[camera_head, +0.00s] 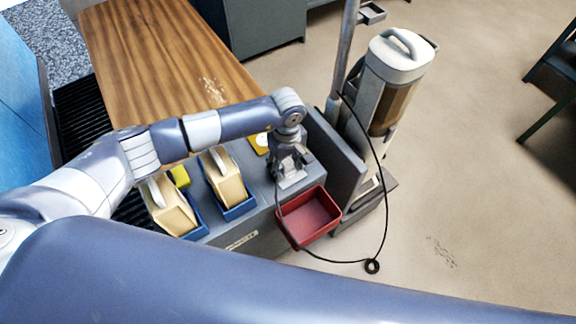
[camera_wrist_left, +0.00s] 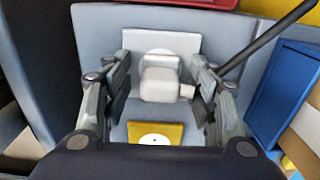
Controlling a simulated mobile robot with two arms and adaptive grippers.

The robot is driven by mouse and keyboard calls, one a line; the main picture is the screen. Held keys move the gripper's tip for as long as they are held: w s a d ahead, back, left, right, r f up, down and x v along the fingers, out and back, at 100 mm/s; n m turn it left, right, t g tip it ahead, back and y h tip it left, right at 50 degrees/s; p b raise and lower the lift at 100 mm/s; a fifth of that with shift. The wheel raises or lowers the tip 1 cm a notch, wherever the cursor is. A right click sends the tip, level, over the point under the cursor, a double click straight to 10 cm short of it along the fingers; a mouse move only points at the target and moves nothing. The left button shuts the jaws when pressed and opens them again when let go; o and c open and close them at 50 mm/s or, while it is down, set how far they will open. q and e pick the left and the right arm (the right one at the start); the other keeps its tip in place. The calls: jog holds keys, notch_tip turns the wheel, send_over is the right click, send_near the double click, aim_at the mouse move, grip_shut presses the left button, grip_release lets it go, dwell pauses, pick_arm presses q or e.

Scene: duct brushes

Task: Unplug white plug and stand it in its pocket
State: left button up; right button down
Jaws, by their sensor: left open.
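The white plug (camera_wrist_left: 160,85) sits at a white plate (camera_wrist_left: 188,44) on the grey counter in the left wrist view. A black cord (camera_wrist_left: 268,38) runs off to the upper right there. My left gripper (camera_wrist_left: 158,92) is open, with one finger on each side of the plug and visible gaps to it. In the head view the left gripper (camera_head: 290,166) hangs over the white plate (camera_head: 293,180) and hides the plug. A yellow piece with a white disc (camera_wrist_left: 155,134) lies near the plug; I cannot tell whether it is the pocket. My right gripper is out of view.
A red bin (camera_head: 333,211) hangs at the counter's front. Blue trays (camera_head: 241,209) holding cream blocks stand left of the gripper. A vacuum-like machine (camera_head: 397,58) stands right of the counter. Its black cord (camera_head: 386,215) loops over the floor. The wooden top (camera_head: 150,50) is mostly clear.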

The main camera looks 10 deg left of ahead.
aim_at(287, 161)
pick_arm(q)
jog(key=shift+b, duration=0.55)
dwell(0.6)
grip_shut()
jog(key=shift+r, duration=0.1)
jog(key=shift+r+p, duration=1.55)
jog(key=shift+r, duration=1.3)
jog(key=shift+r, duration=0.1)
jog(key=shift+r+p, duration=0.5)
jog(key=shift+r, duration=1)
